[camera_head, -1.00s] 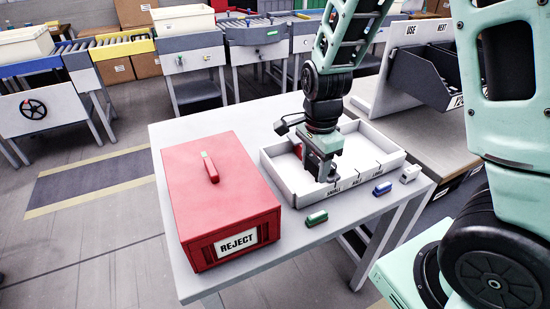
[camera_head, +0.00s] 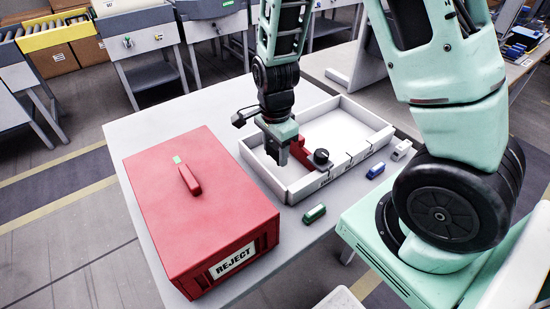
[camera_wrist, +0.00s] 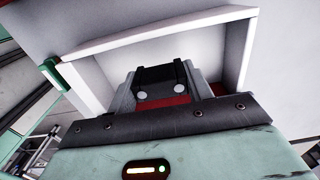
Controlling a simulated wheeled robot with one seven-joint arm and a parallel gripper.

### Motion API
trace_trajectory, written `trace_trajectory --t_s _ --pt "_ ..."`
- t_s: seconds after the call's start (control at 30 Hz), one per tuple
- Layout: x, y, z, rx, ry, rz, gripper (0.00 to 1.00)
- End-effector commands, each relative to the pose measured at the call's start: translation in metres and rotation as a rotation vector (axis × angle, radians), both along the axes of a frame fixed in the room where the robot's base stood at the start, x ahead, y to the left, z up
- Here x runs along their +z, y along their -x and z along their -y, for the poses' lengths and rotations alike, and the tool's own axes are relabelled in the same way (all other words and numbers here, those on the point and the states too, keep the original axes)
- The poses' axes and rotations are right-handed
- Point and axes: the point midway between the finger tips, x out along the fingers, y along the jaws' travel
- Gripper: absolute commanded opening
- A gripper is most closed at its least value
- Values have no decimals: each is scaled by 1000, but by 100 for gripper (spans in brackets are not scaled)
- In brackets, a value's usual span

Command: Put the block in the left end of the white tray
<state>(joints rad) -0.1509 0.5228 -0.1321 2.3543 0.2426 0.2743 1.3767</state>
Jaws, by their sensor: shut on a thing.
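The white tray (camera_head: 272,182) lies on the grey table, with labelled sections along its front wall. My gripper (camera_head: 282,158) points down over the tray's left end. It is shut on the block, a red piece (camera_wrist: 165,102) seen between the fingers in the wrist view; the rest is mostly hidden. In the head view, red parts and a round black knob (camera_head: 321,156) show right beside the gripper; I cannot tell which of them belong to the block. The tray walls frame the gripper in the wrist view. The block's height above the tray floor is unclear.
A large red REJECT box (camera_head: 200,215) stands left of the tray. A small green block (camera_head: 314,213), a blue one (camera_head: 375,171) and a whitish one (camera_head: 401,150) lie along the tray's front.

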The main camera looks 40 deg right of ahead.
Motion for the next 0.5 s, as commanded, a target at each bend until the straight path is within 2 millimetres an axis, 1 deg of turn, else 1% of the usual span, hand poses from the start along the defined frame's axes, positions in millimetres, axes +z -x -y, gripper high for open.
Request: trace_trajectory --t_s 0.1,0.2,0.5 --pt "-18 1 1 -1 0 -5 25" --pt "-30 1 0 -2 0 -5 25" --pt "-32 0 0 0 0 -1 25"
